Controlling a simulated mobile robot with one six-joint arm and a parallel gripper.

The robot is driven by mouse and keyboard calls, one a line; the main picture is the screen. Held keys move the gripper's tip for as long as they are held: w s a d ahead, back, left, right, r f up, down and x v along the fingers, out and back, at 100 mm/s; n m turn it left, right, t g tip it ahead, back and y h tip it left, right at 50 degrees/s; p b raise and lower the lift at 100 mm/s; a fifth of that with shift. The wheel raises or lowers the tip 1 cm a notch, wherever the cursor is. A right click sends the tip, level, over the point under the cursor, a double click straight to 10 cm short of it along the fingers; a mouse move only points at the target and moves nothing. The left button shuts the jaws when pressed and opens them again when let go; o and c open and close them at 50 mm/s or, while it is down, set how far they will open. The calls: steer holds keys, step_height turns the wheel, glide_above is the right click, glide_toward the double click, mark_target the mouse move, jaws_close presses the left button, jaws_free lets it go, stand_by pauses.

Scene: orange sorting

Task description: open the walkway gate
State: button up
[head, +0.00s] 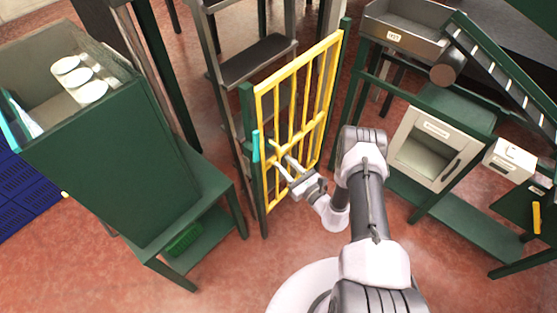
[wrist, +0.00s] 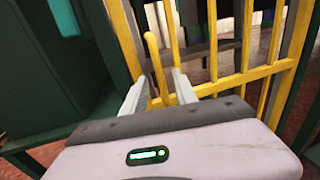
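The walkway gate (head: 300,61) is a yellow barred panel between dark green posts, and it looks closed across the gap. In the wrist view its yellow bars (wrist: 212,45) and a cross rail fill the area ahead. A yellow upright handle (wrist: 155,68) stands in front of the bars at the gate's left side. My gripper (head: 281,170) is at the left lower part of the gate. In the wrist view my gripper (wrist: 160,80) is open, with the handle between its two fingers. I cannot tell whether either finger touches it.
A green bin stand (head: 115,170) with white discs on top is left of the gate. A teal piece (head: 256,147) is by the left post (head: 247,110). At right are a green bench (head: 455,225), a pale box (head: 432,147) and a conveyor (head: 500,70). Red floor before the gate is clear.

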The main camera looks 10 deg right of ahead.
mark_target(279, 158)
steer(key=x, duration=0.4)
steer(key=shift+b, duration=0.35)
jaws_close()
stand_by(1.0)
